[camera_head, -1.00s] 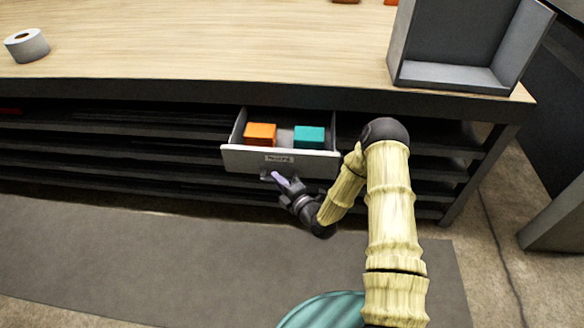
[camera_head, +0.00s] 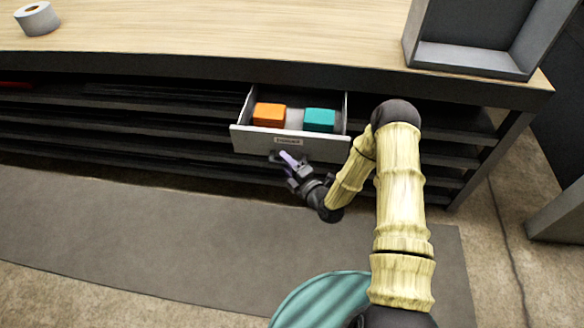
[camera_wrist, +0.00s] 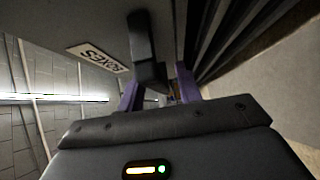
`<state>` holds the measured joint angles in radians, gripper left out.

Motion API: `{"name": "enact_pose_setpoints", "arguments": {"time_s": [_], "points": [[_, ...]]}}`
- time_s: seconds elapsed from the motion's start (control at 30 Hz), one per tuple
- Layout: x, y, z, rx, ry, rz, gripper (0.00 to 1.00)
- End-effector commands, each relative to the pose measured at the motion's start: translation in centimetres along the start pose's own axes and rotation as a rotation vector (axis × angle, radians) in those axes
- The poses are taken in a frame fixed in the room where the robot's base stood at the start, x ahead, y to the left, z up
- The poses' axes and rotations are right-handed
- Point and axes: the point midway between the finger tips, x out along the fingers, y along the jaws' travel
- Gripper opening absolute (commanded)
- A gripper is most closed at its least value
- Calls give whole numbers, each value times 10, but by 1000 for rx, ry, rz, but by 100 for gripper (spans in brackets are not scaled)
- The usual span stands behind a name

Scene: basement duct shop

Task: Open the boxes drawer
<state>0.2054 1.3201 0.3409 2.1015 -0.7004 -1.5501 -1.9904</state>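The boxes drawer (camera_head: 290,142) is pulled out from under the workbench, its pale front facing me. An orange box (camera_head: 269,115) and a teal box (camera_head: 319,120) lie inside it. In the wrist view the label "BOXES" (camera_wrist: 97,57) shows upside down on the drawer front. The dark drawer handle (camera_wrist: 146,45) stands between the two purple fingers of my gripper (camera_wrist: 160,90). In the head view my gripper (camera_head: 287,160) is just below and in front of the drawer front.
The workbench top (camera_head: 220,30) carries a tape roll (camera_head: 37,18) at left and a grey open bin (camera_head: 470,58) at right. Dark shelves (camera_head: 130,125) run below. A grey mat (camera_head: 130,240) covers the clear floor in front.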

Motion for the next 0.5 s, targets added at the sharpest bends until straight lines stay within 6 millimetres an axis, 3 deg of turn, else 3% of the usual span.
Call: {"name": "enact_pose_setpoints", "arguments": {"time_s": [0.23,0.5], "points": [[-22,0,0,1,0,-3,35],[-75,0,0,2,-1,-5,35]]}}
